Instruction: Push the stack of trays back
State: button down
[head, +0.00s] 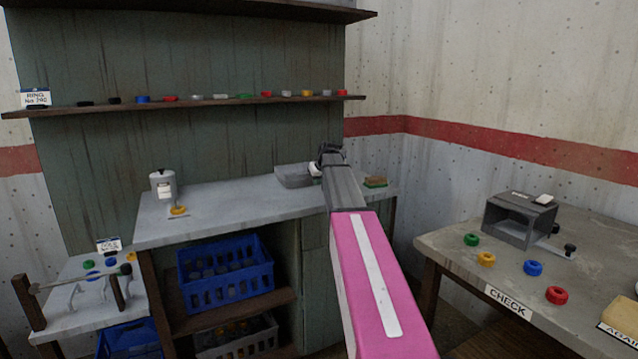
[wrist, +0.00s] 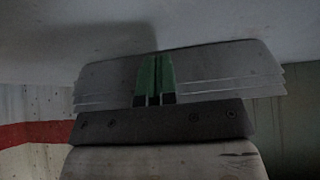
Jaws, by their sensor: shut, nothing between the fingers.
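The stack of trays (head: 293,177) is grey and shallow. It sits on the bench top near the back, below the shelf, in the head view. In the wrist view the stack (wrist: 220,72) spans most of the width, with several thin layered edges showing. My gripper (head: 322,158) is at the right side of the stack in the head view, partly hidden by my own arm. In the wrist view its green fingers (wrist: 155,62) are together and empty, in front of the stack's middle. I cannot tell whether they touch it.
A brown-green block (head: 375,182) lies right of my arm on the bench (head: 235,212). A shelf (head: 200,104) with several coloured rings runs above. The bench middle is clear. A side table (head: 455,240) stands at right.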

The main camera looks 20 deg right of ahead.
jog(key=shift+w+a, duration=0.15)
jog(key=shift+w, duration=0.9)
jog(key=shift+w+a, duration=0.2)
jog(key=shift+w, duration=0.85)
jog(key=shift+w+a, duration=0.15)
jog(key=shift+w, duration=0.9)
jog(key=shift+s+d+r, duration=0.2)
jog(key=shift+s+r, duration=0.3)
jog(key=shift+s, duration=0.65)
jog(key=shift+s+d+r, duration=0.15)
jog(key=shift+s+r, duration=0.35)
jog(key=shift+s, duration=0.65)
jog(key=shift+s+d+r, duration=0.2)
jog(key=shift+s+r, duration=0.3)
jog(key=shift+s, duration=0.65)
